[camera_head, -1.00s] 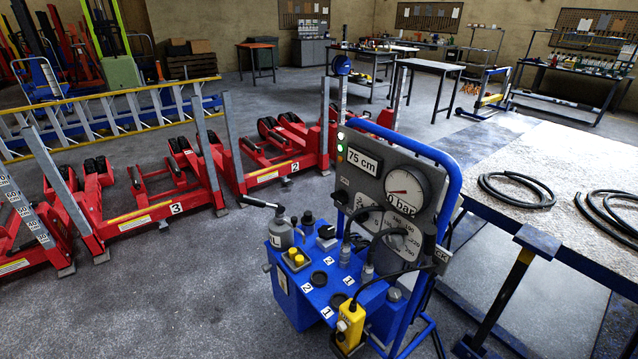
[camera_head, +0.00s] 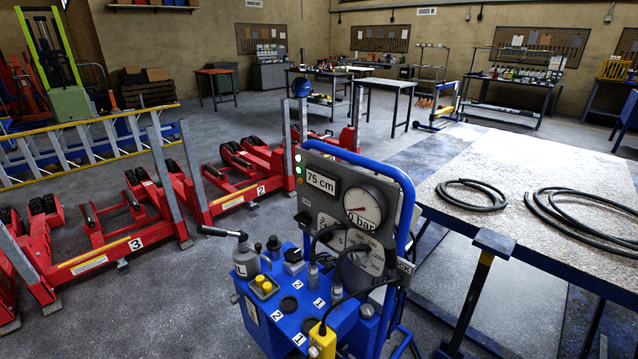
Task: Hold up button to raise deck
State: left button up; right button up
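A blue hydraulic control unit (camera_head: 262,318) stands in the lower middle of the head view. Its grey panel carries a display (camera_head: 321,181) reading "75 cm" and a round gauge (camera_head: 364,207) marked "bar". Lights on the panel's left edge glow white and green. A yellow push-button box (camera_head: 265,286) sits on its top. A yellow pendant (camera_head: 322,341) hangs at its front, cut by the lower edge; which button is the up button cannot be told. A deck-like platform (camera_head: 520,170) with a speckled top stands at right. Neither gripper shows.
Red trolley jacks (camera_head: 135,243), numbered 2 and 3, stand on the floor at left. A yellow ladder (camera_head: 85,125) lies behind them. Black hoses (camera_head: 472,195) lie on the platform. A blue-capped post (camera_head: 480,275) stands near the unit's right. Workbenches line the back wall.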

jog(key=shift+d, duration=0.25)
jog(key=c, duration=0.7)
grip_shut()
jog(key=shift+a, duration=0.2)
